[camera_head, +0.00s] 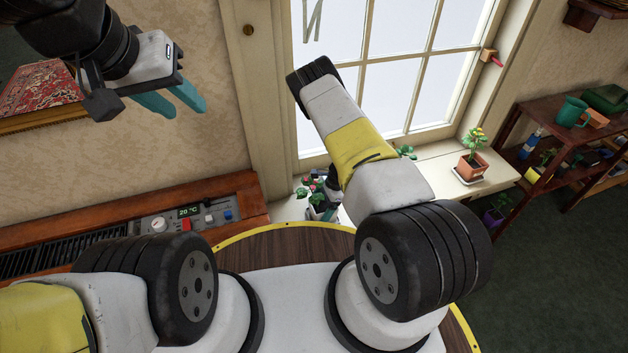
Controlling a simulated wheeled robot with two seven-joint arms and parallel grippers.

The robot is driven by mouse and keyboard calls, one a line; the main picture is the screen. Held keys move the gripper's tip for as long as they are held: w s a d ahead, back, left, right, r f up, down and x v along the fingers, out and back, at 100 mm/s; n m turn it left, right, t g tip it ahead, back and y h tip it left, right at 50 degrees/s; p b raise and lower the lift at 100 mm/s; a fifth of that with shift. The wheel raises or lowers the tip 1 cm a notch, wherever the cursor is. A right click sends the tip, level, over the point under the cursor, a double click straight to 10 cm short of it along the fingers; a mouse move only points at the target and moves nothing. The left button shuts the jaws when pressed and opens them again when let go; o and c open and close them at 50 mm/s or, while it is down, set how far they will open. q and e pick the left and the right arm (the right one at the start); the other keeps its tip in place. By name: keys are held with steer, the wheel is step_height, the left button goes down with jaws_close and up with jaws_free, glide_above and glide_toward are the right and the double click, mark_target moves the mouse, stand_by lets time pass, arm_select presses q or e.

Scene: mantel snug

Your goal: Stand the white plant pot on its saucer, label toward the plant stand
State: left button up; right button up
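My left gripper (189,107) is high at the upper left in front of the wall. Its two teal fingers are apart with nothing between them. My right arm reaches toward the window and hides much of the sill's near end. A dark part beside it seems to belong to my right wrist; the fingers cannot be made out. Below it are plants with red flowers and a partly hidden small pale pot (325,213); I cannot tell whether this is the white plant pot, and no label shows. The white pot's own saucer cannot be made out. The dark wooden plant stand (508,158) is at the right.
An orange pot (473,168) with a yellow-flowered plant stands on a white saucer (468,179) on the pale window sill (497,175). A wooden heater cabinet (230,190) with a control panel runs along the left wall.

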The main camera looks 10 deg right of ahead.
steer(key=o, duration=1.8)
steer(key=s+v, duration=0.1)
steer(key=v, duration=1.1)
steer(key=s+a+r+n+t+y, duration=0.1)
steer(key=a+r+n, duration=0.15)
steer(key=r, duration=1.35)
steer(key=s+a+r+n+t, duration=0.15)
steer(key=r+n, duration=0.25)
steer(key=r, duration=1.2)
steer(key=shift+s+d+r+n+t+h, duration=0.55)
steer(key=shift+s+r+n, duration=1.1)
steer(key=shift+s+r, duration=1.55)
steer(key=shift+s+d+r+n+t+h, duration=0.4)
steer(key=shift+s+r+n+t, duration=0.9)
steer(key=shift+s+r, duration=1.9)
steer(key=shift+s+d+r+n+t+h, duration=0.35)
steer(key=shift+s+r+n+h, duration=0.3)
steer(key=shift+s+r+n, duration=2.4)
